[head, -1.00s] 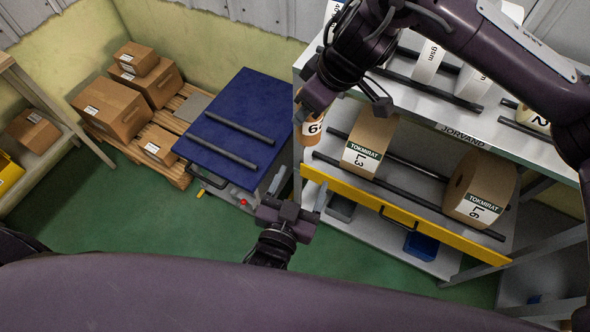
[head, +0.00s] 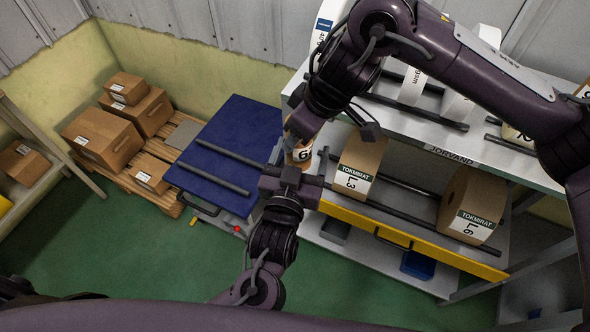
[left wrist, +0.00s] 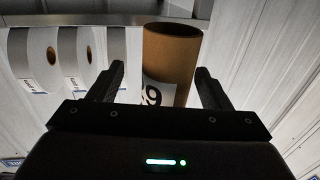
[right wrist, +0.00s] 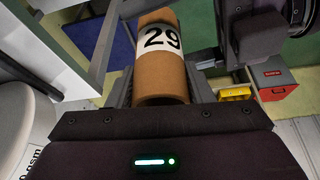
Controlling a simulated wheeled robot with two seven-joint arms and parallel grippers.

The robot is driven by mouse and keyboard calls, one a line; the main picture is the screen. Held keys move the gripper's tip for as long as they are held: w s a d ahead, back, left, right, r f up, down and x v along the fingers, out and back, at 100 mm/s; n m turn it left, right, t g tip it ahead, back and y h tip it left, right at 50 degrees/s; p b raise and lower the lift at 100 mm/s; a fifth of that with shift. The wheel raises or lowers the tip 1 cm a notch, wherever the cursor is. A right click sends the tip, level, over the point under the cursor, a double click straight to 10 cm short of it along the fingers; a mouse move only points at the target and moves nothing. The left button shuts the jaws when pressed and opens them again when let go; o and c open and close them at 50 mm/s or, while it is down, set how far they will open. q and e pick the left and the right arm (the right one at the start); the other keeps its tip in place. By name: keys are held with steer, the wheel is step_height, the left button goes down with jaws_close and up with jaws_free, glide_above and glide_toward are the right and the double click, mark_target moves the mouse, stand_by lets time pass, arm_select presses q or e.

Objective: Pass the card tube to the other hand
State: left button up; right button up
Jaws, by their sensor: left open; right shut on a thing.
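The card tube (head: 301,155) is a short brown hollow cylinder with a white label band bearing black digits. My right gripper (right wrist: 160,84) is shut on it, and the label "29" shows in the right wrist view. The tube is held in the air in front of the rack. My left gripper (head: 296,172) is open just below and in front of the tube. In the left wrist view the tube (left wrist: 171,60) stands upright beyond and between the two open fingers, with its open upper end showing. Whether the left fingers overlap it is unclear.
A grey rack (head: 452,152) with a yellow-fronted shelf holds brown rolls labelled L3 (head: 358,163) and L6 (head: 473,203). A blue-topped cart (head: 228,130) with two dark bars stands left of the grippers. Cartons (head: 104,138) lie on a pallet farther left.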

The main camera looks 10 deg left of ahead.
arm_select(q)
steer(key=shift+w, duration=0.7)
steer(key=shift+d, duration=0.2)
steer(key=c, duration=1.1)
steer(key=shift+o, duration=0.2)
steer(key=shift+a, duration=0.1)
arm_select(e)
steer(key=o, duration=1.1)
steer(key=shift+c, duration=0.2)
